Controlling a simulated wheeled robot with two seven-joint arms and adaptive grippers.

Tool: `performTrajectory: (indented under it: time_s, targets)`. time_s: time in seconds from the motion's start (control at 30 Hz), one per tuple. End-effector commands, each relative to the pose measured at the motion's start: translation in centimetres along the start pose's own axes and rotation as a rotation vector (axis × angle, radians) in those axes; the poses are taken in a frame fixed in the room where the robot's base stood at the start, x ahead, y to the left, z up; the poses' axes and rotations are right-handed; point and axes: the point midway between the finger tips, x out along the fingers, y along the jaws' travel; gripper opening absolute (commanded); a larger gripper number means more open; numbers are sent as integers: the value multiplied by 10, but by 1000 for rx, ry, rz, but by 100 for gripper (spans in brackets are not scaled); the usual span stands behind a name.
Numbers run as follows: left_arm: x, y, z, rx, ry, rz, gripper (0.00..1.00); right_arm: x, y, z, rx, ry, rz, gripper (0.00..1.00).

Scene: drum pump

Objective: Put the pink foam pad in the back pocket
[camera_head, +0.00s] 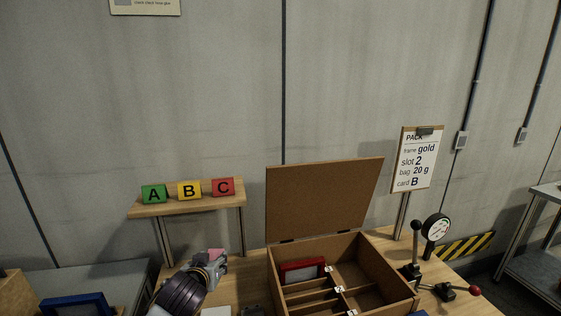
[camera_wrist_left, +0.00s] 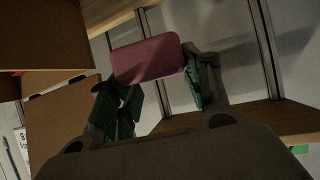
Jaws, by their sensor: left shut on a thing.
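My left gripper (camera_head: 218,262) is at the left of the wooden box, in front of the small card shelf. It is shut on the pink foam pad (camera_head: 215,254). In the left wrist view the pink pad (camera_wrist_left: 148,60) sits between the two fingertips of the left gripper (camera_wrist_left: 160,88). The open wooden box (camera_head: 272,290) has its lid (camera_head: 325,198) raised and thin dividers inside. A red-framed piece (camera_head: 302,270) stands in its back left part. Which compartment is the back pocket I cannot tell for sure. My right gripper is not in view.
The shelf (camera_head: 185,206) carries green A, yellow B and red C cards. A clipboard sign (camera_head: 417,158) stands at the back right. A dial gauge (camera_head: 435,228) and a lever (camera_head: 415,250) stand right of the box. A blue-framed piece (camera_head: 75,305) lies at lower left.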

Motion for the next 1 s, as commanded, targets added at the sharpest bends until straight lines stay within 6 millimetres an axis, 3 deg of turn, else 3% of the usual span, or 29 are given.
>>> performTrajectory:
  time_s: [0.6, 1.0]
  targets:
    - [-4, -14, 93, 16, -3, 27, 36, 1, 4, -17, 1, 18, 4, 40]
    - [-10, -23, 152, 20, -3, 38, 36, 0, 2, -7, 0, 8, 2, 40]
